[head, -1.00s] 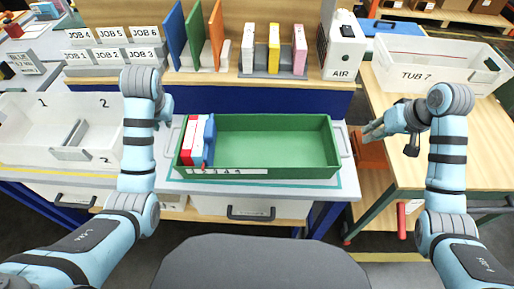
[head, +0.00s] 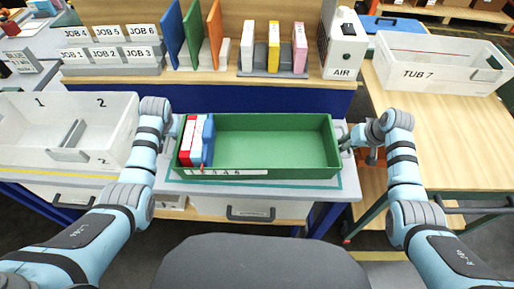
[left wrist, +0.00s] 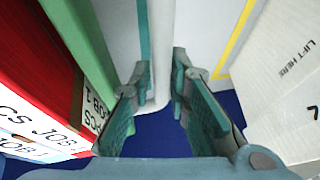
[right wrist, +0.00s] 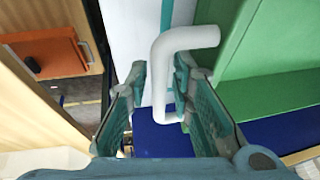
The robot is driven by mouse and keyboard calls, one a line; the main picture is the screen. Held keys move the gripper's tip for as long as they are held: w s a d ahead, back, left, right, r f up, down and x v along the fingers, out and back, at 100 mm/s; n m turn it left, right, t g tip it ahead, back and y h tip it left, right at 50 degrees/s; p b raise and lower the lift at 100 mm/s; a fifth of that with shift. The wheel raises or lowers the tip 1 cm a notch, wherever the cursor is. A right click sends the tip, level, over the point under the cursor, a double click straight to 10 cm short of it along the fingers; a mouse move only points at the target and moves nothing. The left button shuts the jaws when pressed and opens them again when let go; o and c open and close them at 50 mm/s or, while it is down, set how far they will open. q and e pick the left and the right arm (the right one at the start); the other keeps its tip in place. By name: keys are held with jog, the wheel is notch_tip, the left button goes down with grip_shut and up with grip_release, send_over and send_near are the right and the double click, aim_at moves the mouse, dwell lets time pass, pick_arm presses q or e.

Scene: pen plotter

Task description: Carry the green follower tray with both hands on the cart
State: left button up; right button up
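The green tray (head: 270,122) sits on the grey bench inside a teal outline. Red, white and blue cases stand upright in its left end. My left gripper (head: 176,126) is at the tray's left end. In the left wrist view its fingers (left wrist: 162,80) are open, with the pale left handle (left wrist: 160,45) between them. My right gripper (head: 347,142) is at the right end. In the right wrist view its fingers (right wrist: 160,80) are open, with the white right handle (right wrist: 186,42) reaching between the tips. Neither gripper is visibly closed on a handle.
A white divided tub (head: 25,155) stands close left of the tray. The wooden-topped cart (head: 440,135) at right carries TUB 7 (head: 440,60), with bare top in front. Coloured boards, folders and an AIR box (head: 342,48) stand on the shelf behind.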

pick_arm(q)
jog(key=shift+s+r, duration=0.1)
jog(key=shift+c, duration=0.2)
pick_arm(e)
jog(key=shift+s, duration=0.1)
pick_arm(q)
grip_shut()
pick_arm(e)
grip_shut()
jog(key=shift+r, duration=0.1)
